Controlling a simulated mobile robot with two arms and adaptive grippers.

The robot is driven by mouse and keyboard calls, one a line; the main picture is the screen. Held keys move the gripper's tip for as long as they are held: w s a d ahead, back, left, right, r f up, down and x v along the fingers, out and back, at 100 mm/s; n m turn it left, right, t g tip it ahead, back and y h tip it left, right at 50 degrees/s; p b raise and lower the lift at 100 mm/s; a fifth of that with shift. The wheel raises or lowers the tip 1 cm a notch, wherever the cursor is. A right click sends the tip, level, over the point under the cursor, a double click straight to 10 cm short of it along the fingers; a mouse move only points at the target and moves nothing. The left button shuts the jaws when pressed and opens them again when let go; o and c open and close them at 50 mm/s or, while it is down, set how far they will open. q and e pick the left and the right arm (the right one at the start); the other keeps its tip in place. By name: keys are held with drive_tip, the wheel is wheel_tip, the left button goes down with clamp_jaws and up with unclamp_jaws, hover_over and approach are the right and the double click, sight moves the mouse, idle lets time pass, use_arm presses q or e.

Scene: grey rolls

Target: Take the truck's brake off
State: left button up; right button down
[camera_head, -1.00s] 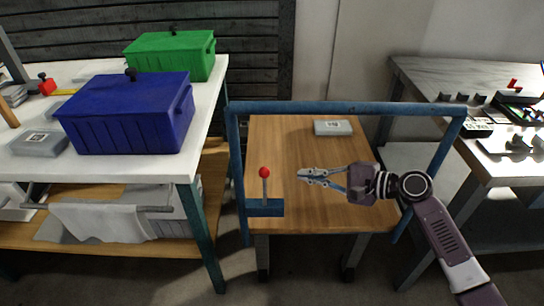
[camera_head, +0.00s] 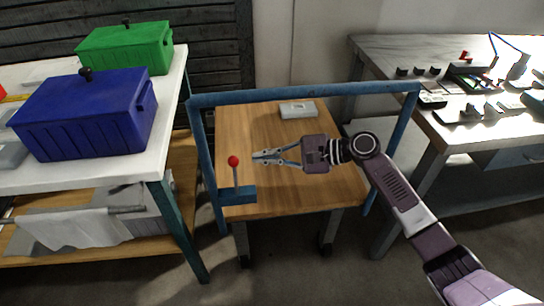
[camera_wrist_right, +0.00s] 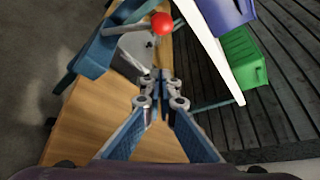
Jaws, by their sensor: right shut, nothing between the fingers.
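The truck (camera_head: 290,190) has a wooden deck and a blue tube frame. Its brake is a lever with a red ball knob (camera_head: 233,161) on a thin rod, standing upright on a blue bracket (camera_head: 238,196) at the deck's front left. My right gripper (camera_head: 256,155) is shut and empty, its fingertips just right of the knob and apart from it. In the right wrist view the red knob (camera_wrist_right: 162,23) and its rod lie beyond the shut fingertips (camera_wrist_right: 160,76). My left gripper is not in view.
A grey box (camera_head: 298,109) lies at the deck's back. A white table on the left holds a blue bin (camera_head: 84,115) and a green bin (camera_head: 125,48). A grey workbench (camera_head: 440,125) with tools stands at the right. Most of the deck is clear.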

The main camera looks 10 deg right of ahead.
sight(235, 176)
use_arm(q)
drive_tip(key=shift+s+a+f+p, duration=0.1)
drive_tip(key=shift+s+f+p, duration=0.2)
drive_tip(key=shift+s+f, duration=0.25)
use_arm(e)
drive_tip(key=a, duration=0.1)
drive_tip(key=s+a, duration=0.1)
drive_tip(key=a, duration=0.1)
drive_tip(key=a+r, duration=0.1)
drive_tip(key=a, duration=0.1)
drive_tip(key=shift+s, duration=0.15)
